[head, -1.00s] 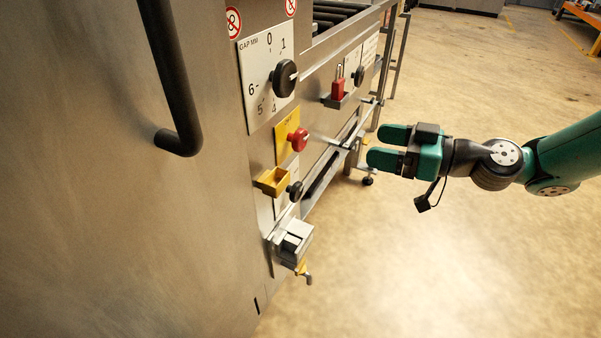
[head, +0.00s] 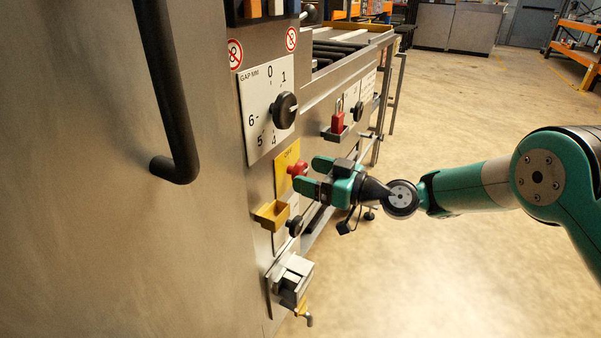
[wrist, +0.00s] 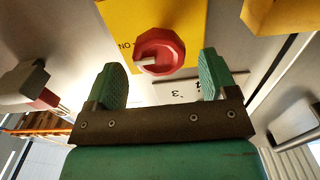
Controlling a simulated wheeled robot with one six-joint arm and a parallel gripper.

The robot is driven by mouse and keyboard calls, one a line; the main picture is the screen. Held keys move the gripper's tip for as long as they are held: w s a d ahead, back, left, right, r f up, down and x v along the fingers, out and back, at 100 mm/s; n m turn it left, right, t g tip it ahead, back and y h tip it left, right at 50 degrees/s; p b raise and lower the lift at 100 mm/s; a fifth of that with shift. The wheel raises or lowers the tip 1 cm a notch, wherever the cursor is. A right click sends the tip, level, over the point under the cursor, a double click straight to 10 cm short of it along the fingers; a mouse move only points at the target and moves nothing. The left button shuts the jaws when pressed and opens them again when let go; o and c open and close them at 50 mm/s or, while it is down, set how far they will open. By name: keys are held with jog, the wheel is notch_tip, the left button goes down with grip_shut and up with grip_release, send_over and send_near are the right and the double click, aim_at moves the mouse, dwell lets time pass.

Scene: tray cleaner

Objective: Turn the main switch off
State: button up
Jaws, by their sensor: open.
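The main switch is a red knob (head: 297,169) on a yellow plate (head: 284,158) on the steel machine front. In the wrist view the knob (wrist: 160,50) is faceted, with a white mark on its left side pointing toward "ON" lettering on the yellow plate (wrist: 180,14). My gripper (head: 309,175) is open and empty, right in front of the knob. In the wrist view my fingertips (wrist: 160,70) stand on either side of the knob, a little apart from it. I cannot tell whether either finger touches it.
A black gap dial (head: 285,110) is above the switch. A yellow box (head: 271,215) and small black knob (head: 294,225) are below, with a grey latch device (head: 291,278) lower. A red padlock (head: 338,121) hangs to the right. A black handle (head: 177,130) is at left. Floor right is open.

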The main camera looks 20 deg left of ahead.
aim_at(303, 172)
jog(key=shift+w+a, duration=0.1)
jog(key=shift+a, duration=1.4)
jog(key=shift+c, duration=0.4)
jog(key=c, duration=0.8)
